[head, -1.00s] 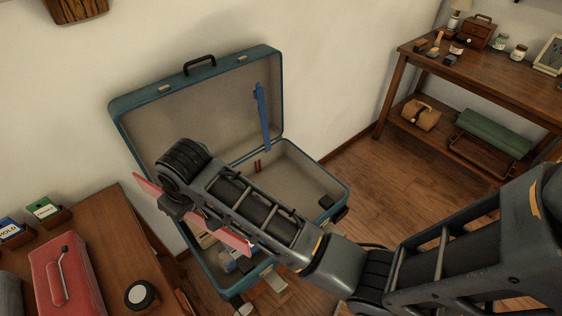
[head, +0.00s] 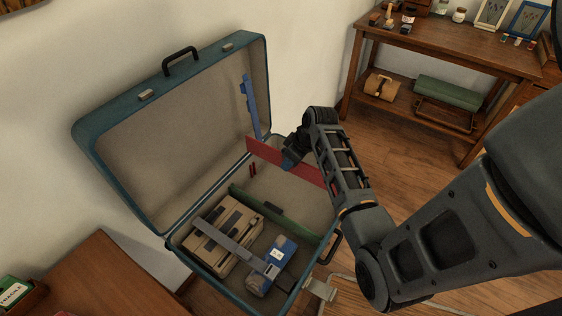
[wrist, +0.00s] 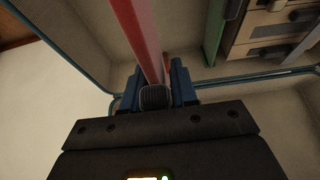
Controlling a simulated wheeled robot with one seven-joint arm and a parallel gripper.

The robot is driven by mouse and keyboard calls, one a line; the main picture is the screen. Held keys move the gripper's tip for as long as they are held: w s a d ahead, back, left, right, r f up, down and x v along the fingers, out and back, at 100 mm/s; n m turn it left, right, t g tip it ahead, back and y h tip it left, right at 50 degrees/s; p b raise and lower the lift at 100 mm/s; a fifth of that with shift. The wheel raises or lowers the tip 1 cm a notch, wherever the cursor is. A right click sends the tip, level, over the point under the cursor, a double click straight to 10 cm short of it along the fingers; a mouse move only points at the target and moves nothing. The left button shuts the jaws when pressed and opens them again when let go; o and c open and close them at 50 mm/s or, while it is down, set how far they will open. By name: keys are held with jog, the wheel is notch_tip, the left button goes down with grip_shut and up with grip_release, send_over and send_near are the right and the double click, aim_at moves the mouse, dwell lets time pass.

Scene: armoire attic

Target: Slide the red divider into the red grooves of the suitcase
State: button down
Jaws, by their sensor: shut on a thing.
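The red divider (head: 265,151) is a long flat panel, held above the right part of the open teal suitcase (head: 109,182). My gripper (head: 291,163) is shut on the divider near its middle; the wrist view shows the divider (wrist: 138,35) running away from between the blue fingers (wrist: 158,90). The red grooves (head: 252,169) show as two short red marks on the suitcase's back wall, below and left of the divider. Any grooves on the front wall are hidden by my arm or the wall.
A green divider (head: 270,212) stands across the suitcase, left of the grooves. Left of it lie a tan boxy thing (head: 228,232) and a blue device (head: 271,263) under a grey strap. A blue strip (head: 250,105) hangs on the lid. A wooden shelf table (head: 450,50) stands back right.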

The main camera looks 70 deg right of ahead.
jog(key=shift+s+d+f, duration=0.15)
jog(key=shift+s+d, duration=0.15)
jog(key=shift+d, duration=0.05)
jog(key=shift+s+a+p, duration=0.1)
jog(key=shift+p, duration=0.35)
jog(key=shift+f+b, duration=2.05)
jog(key=shift+f, duration=0.85)
jog(key=shift+p, duration=0.65)
jog(key=shift+f+b, duration=2.8)
jog(key=shift+f, duration=1.2)
jog(key=c, duration=0.8)
grip_release()
